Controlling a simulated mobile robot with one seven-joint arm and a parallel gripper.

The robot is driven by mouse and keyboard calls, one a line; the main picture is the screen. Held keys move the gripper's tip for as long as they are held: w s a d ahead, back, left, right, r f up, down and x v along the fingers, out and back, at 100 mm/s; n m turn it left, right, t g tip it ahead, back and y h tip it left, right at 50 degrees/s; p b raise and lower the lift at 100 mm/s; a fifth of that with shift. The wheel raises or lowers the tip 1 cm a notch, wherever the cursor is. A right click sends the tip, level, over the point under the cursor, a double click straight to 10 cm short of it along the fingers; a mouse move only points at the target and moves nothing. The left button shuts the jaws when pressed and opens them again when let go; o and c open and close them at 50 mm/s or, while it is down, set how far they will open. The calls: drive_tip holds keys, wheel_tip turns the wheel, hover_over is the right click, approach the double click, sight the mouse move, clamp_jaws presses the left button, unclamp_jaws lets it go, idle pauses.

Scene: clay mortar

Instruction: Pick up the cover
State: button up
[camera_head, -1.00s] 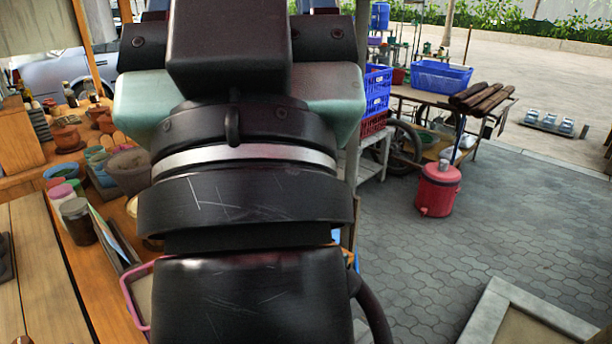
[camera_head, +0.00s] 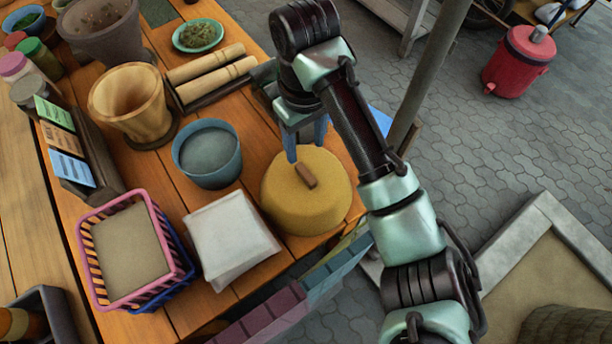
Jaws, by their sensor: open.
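The cover looks to be the round yellow lid (camera_head: 285,210) with a small brown block handle (camera_head: 306,174) on top. It sits near the right edge of the wooden table (camera_head: 185,315). I cannot tell whether anything is under it. My gripper (camera_head: 306,151) is open, with its two blue fingers pointing down. In this view the fingertips show just behind and above the handle, at the lid's far side. I see no contact, and the exact gap is unclear. Nothing is between the fingers.
A blue-grey bucket (camera_head: 207,153) and a white bag (camera_head: 230,238) stand close left of the lid. A clay mortar (camera_head: 130,95), wooden pestles (camera_head: 215,78) and a pink basket (camera_head: 125,250) are further left. A grey post (camera_head: 428,75) rises right of the table. Paved floor lies beyond.

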drive_tip(key=b, duration=0.3)
hover_over(307, 174)
drive_tip(key=f, duration=0.5)
drive_tip(key=shift+s+a+f, duration=0.15)
drive_tip(key=shift+s+a, duration=0.15)
drive_tip(key=shift+s, duration=0.05)
drive_tip(key=shift+w+d+f+b, duration=0.15)
drive_tip(key=shift+f+b, duration=0.45)
drive_tip(key=shift+f, duration=0.9)
drive_tip(key=shift+w+d+f+b, duration=0.15)
drive_tip(key=shift+f+b, duration=0.45)
drive_tip(key=shift+f, duration=0.85)
clamp_jaws()
drive_tip(key=shift+r, duration=0.1)
